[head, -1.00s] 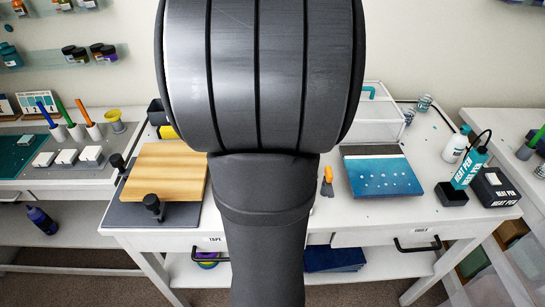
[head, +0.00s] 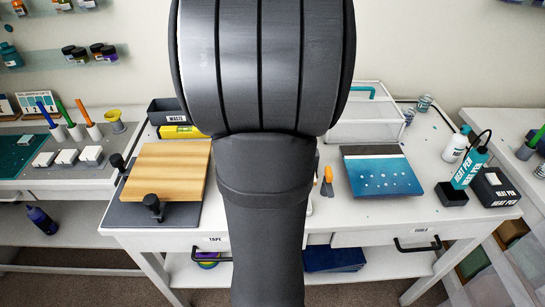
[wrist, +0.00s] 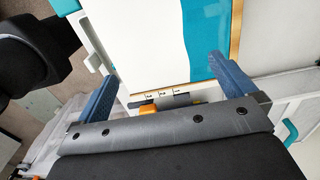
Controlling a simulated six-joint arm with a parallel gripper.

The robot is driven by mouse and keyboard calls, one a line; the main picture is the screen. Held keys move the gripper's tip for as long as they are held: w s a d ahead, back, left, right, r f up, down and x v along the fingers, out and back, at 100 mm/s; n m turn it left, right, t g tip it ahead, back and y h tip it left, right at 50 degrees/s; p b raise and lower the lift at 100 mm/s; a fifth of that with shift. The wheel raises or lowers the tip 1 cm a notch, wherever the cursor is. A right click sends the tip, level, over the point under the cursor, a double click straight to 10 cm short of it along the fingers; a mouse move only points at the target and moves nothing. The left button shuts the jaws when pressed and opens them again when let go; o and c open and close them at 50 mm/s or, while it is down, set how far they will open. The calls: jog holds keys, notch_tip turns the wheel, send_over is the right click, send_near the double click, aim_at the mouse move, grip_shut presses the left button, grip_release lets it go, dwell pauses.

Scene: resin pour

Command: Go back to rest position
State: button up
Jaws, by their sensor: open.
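My gripper (wrist: 163,69) shows in the wrist view with its two blue fingers wide apart. Nothing is held between them. Beyond the fingers is a white and teal panel with a gold edge (wrist: 236,38). My own arm fills the middle of the head view and hides the centre of the white workbench (head: 388,210). My gripper does not show in the head view.
On the bench are a wooden board (head: 168,172) on a dark clamp base, a black waste bin (head: 172,112), a yellow item (head: 180,132), a blue panel (head: 383,178), an orange-handled tool (head: 327,181), a clear-sided box (head: 368,122) and a heat pen box (head: 494,187).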

notch_tip(320, 180, up, 10)
dwell(0.6)
